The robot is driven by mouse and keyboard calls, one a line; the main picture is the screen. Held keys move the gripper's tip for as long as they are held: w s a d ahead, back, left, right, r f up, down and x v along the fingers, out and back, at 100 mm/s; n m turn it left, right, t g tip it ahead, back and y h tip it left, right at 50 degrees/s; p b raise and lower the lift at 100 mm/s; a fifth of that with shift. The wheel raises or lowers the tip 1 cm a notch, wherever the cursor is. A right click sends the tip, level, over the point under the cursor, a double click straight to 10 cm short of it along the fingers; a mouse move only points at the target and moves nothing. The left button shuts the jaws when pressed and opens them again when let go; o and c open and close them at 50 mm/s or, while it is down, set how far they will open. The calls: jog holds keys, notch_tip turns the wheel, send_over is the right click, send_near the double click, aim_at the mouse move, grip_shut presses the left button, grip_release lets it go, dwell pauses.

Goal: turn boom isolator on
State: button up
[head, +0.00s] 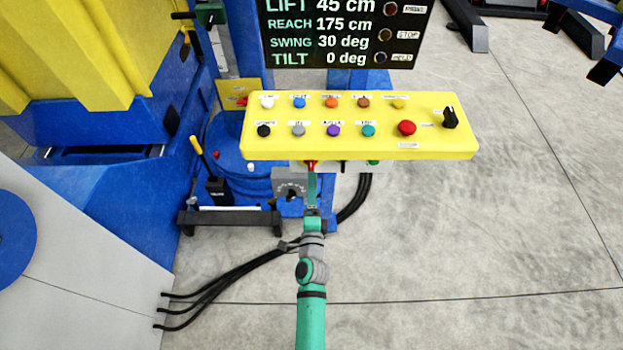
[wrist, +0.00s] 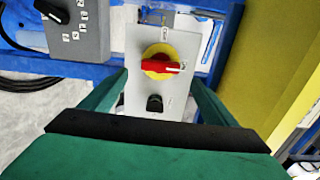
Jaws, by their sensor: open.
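The isolator is a red rotary handle on a round yellow disc (wrist: 161,66), mounted on a grey plate (wrist: 138,105) in the wrist view. The handle lies crosswise in that picture. Small labels beside it are too small to read. In the head view a red part under the yellow panel (head: 311,163) appears to be this handle, mostly hidden by the panel. My gripper (wrist: 160,88) is open and empty, with one finger on each side of the plate and the handle between their lines. It is just below the panel in the head view (head: 312,182). I see no contact with the handle.
A grey dial box (head: 290,186) stands left of my gripper. The yellow button panel (head: 360,148) overhangs the gripper. Black cables run on the floor. Floor to the right is clear.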

jog(key=shift+s, duration=1.6)
